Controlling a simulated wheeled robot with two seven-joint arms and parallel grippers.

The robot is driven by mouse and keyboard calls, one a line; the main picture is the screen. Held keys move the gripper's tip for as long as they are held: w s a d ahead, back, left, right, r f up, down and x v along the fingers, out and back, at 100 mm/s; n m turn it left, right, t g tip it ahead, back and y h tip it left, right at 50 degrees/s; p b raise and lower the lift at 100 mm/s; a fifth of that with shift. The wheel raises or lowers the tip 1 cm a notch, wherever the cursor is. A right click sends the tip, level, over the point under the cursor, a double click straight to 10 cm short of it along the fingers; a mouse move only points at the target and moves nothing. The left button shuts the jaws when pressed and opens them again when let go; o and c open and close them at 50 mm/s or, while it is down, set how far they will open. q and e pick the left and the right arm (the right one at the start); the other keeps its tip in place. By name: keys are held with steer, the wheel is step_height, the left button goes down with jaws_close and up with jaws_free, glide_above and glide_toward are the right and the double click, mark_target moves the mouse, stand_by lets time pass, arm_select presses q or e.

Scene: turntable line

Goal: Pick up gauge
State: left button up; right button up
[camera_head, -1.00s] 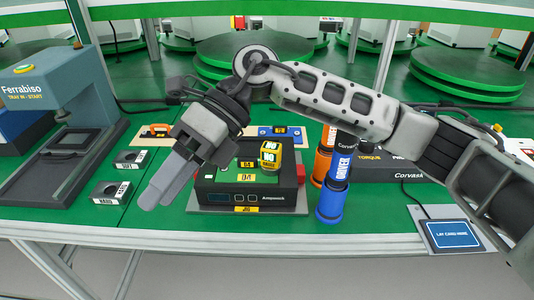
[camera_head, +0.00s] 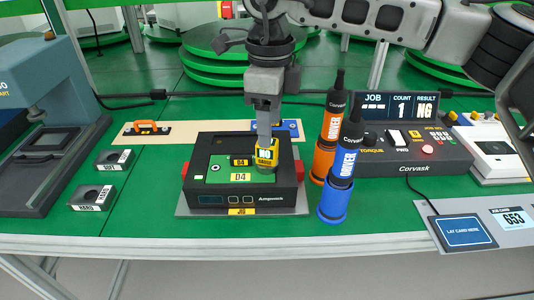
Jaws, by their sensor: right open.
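A small yellow block with dark lettering (camera_head: 267,156), which may be the gauge, stands on the green plate of the dark Ampseek jig (camera_head: 244,199). My right gripper (camera_head: 264,138) points straight down over this block. Its fingers overlap the top of the block in the picture, and I cannot tell whether they touch it. The right gripper is open. An orange-handled tool (camera_head: 147,126) and a blue piece (camera_head: 291,128) lie on the tan board behind the jig. My left gripper is not in view.
An orange driver (camera_head: 325,157) and a blue driver (camera_head: 337,190) stand close to the jig's right. Two dark labelled blocks (camera_head: 115,160) (camera_head: 93,197) lie to its left. The torque controller (camera_head: 411,153) is at the right; its display reads NG. The green front strip is clear.

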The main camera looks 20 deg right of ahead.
mark_target(267, 155)
steer(key=shift+w+a+f, duration=0.1)
steer(key=shift+w+f, duration=0.05)
steer(key=shift+f, duration=1.5)
steer(key=shift+w+a+f, duration=0.1)
steer(key=shift+f, duration=1.55)
jaws_close()
